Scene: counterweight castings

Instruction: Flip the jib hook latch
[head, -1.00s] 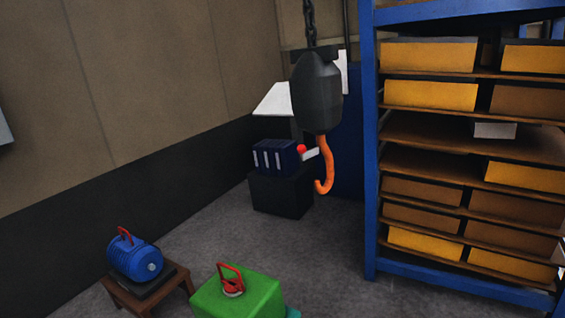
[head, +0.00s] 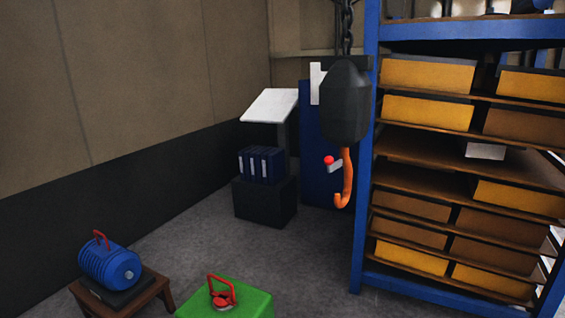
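The orange jib hook (head: 347,182) hangs under a dark hook block (head: 345,105) on a chain (head: 346,28), right of centre in the head view. The latch (head: 334,168) is a short pale bar with a red knob (head: 328,160) at its end. It sticks out to the left of the hook's shank, with the knob end higher. Whether it touches the hook tip is too small to tell. My gripper is not in view.
A blue shelf rack (head: 363,200) with yellow and brown boxes stands close right of the hook. A black box (head: 265,200) bearing blue binders (head: 262,164) stands behind left. A green block (head: 240,303) and a blue motor (head: 108,262) on a stool (head: 150,290) are in front. Floor between is clear.

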